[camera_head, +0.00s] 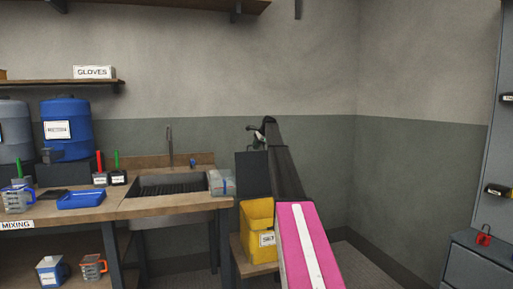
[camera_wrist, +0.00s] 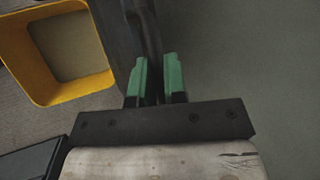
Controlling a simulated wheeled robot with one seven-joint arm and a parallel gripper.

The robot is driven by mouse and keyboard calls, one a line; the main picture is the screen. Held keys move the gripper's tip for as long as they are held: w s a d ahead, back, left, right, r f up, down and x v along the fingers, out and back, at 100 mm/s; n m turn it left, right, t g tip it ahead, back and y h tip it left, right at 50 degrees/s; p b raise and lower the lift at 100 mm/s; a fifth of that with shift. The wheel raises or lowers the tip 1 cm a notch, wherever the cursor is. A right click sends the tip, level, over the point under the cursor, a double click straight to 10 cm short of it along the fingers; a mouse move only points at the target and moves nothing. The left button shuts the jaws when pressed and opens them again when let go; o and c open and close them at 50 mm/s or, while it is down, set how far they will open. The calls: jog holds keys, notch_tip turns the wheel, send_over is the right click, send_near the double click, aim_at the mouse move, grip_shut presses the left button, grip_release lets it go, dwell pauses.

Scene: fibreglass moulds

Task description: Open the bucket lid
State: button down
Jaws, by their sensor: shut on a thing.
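The yellow bucket (camera_head: 257,217) with a white label stands on a low wooden stand, its mouth uncovered. A dark flat panel, which looks like its lid (camera_head: 251,174), stands upright behind and above it. In the wrist view the bucket's yellow rim (camera_wrist: 22,72) is at the upper left, with its inside visible. My gripper (camera_wrist: 154,75) has green fingertips closed on a dark part that looks like the edge or handle of the lid, to the right of the bucket.
To the left, a workbench holds a sink (camera_head: 170,184), a blue tray (camera_head: 81,199) and a blue drum (camera_head: 66,128). A grey cabinet (camera_head: 478,262) stands at the right. Bare wall lies behind my arm.

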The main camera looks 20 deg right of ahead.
jog(key=c, duration=1.2)
grip_release()
jog(key=v, duration=1.1)
